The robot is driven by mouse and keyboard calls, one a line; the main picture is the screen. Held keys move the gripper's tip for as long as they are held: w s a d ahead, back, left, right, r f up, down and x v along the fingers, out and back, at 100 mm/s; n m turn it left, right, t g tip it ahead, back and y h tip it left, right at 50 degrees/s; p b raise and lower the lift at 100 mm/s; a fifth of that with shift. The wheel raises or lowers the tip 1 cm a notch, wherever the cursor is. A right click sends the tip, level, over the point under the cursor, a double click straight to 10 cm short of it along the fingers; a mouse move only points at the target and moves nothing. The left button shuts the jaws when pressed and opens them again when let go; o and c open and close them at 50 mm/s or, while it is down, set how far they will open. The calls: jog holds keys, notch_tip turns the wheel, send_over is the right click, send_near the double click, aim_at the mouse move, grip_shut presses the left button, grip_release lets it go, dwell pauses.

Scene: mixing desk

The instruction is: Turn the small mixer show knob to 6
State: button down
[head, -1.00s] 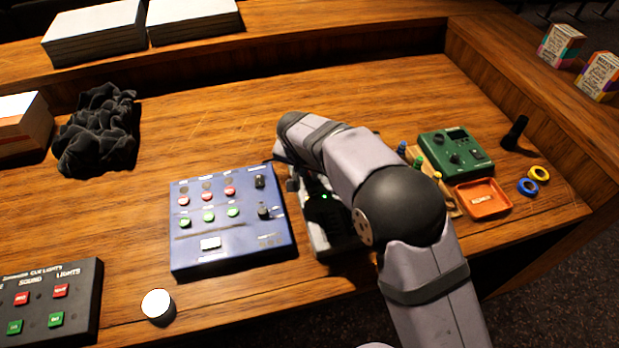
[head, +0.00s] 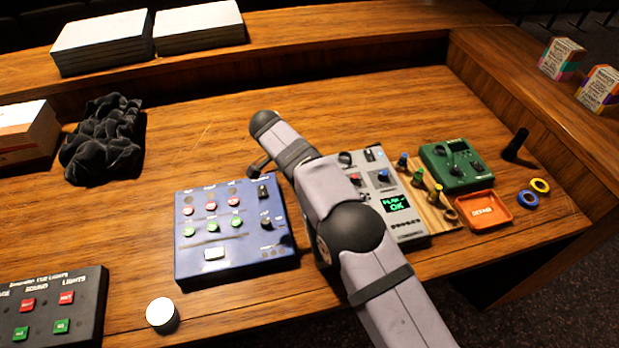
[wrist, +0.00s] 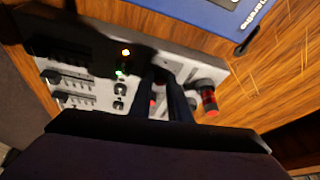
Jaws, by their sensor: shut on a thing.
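The small mixer (wrist: 100,92) shows in the wrist view as a pale panel with sliders at its left, small dark knobs and lit orange and green lamps. My gripper (wrist: 161,78) has its two dark fingers close together over this panel, shut on a small knob whose body and pointer are mostly hidden between them. A larger red-marked knob (wrist: 207,96) stands to the right of the fingers. In the head view my arm covers the fingertips. I cannot read the show knob's scale or setting.
In the head view a grey panel (head: 408,230) with a green display reading OK lies right of my arm. The blue panel (head: 235,255) lies left. A green box (head: 470,180), orange tray (head: 500,208) and small coloured pegs stand farther right. Bare wood lies behind.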

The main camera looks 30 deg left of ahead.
jog(key=shift+a+m+p, duration=0.1)
jog(key=shift+m+p, duration=0.25)
jog(key=shift+m, duration=0.05)
dwell(0.4)
jog(key=c, duration=1.9)
grip_release()
jog(key=shift+c, duration=0.2)
jog(key=shift+r, duration=0.1)
jog(key=shift+s+a+r+b, duration=0.2)
jog(key=shift+r+b, duration=0.1)
jog(key=shift+r, duration=0.3)
jog(key=shift+p+v, duration=0.6)
jog(key=shift+v, duration=2.35)
